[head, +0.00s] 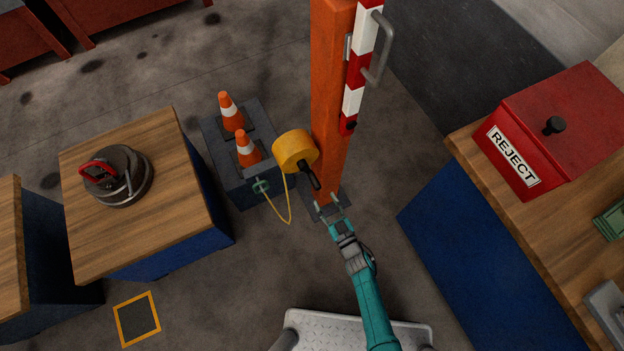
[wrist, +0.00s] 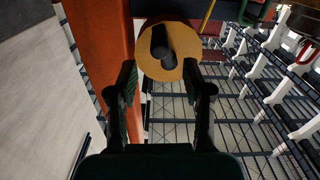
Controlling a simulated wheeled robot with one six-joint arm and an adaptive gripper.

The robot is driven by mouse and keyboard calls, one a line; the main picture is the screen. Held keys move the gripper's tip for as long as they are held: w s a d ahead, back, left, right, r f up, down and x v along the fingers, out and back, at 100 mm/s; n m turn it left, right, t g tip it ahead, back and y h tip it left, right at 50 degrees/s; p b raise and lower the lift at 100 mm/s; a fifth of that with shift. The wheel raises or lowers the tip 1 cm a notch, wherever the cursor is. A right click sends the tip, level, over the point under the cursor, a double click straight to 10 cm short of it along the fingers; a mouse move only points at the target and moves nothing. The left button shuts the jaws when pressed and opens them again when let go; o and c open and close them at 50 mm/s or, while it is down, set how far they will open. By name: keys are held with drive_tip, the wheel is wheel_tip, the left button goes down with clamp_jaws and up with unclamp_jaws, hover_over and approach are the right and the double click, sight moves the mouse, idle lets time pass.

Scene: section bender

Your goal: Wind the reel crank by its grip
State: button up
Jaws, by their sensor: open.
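The yellow reel (head: 294,149) is mounted on the orange post (head: 332,95). Its black crank with a grip (head: 310,176) juts from the reel's face toward my gripper. My gripper (head: 327,201) is open and empty, just short of the grip's near end. In the wrist view the reel (wrist: 148,62) lies ahead, and the dark crank and grip (wrist: 164,55) point at the camera. They appear beyond the fingertips, between and slightly above them (wrist: 160,80). I see no contact between the fingers and the grip.
A yellow line (head: 289,205) hangs from the reel to a green fitting (head: 261,187) beside a dark box with orange cones (head: 247,148). A wooden-topped bench (head: 90,235) stands left, and a bench with a red REJECT box (head: 560,125) right. The post stands close beside the gripper.

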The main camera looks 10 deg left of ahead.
sight(310, 173)
drive_tip(key=x, duration=0.9)
drive_tip(key=shift+c, duration=0.2)
clamp_jaws()
